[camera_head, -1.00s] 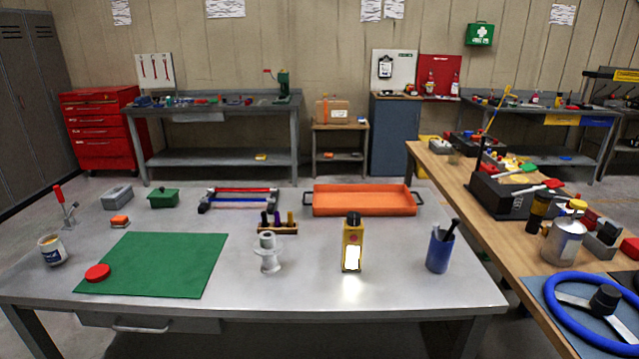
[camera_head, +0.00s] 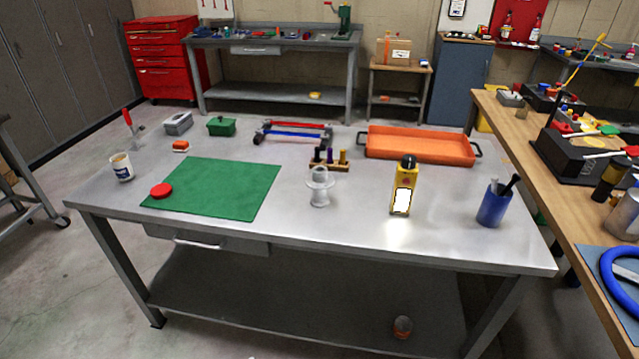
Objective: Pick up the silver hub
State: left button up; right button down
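The silver hub (camera_head: 320,187) stands upright on the grey metal table (camera_head: 345,228), near the middle of its front half. It is a pale spool shape with a wide foot and a flange around a narrower top. It stands apart from the things around it, between the green mat and the yellow bottle. Neither of my grippers shows in the head view.
A green mat (camera_head: 225,190) with a red disc (camera_head: 161,190) lies left of the hub.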

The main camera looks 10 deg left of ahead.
aim_at(318, 181)
jog(key=j+z, duration=0.2)
jog(key=z, duration=0.25)
jog(key=j+z, duration=0.25)
jog(key=z, duration=0.15)
jog(key=j+z, duration=0.25)
jog(key=z, duration=0.2)
jog(key=k+j+z, duration=0.1)
jog(key=j, duration=0.2)
jog(key=j+z, duration=0.1)
jog(key=j, duration=0.25)
jog(key=k+j+z, duration=0.15)
jog(key=j, duration=0.15)
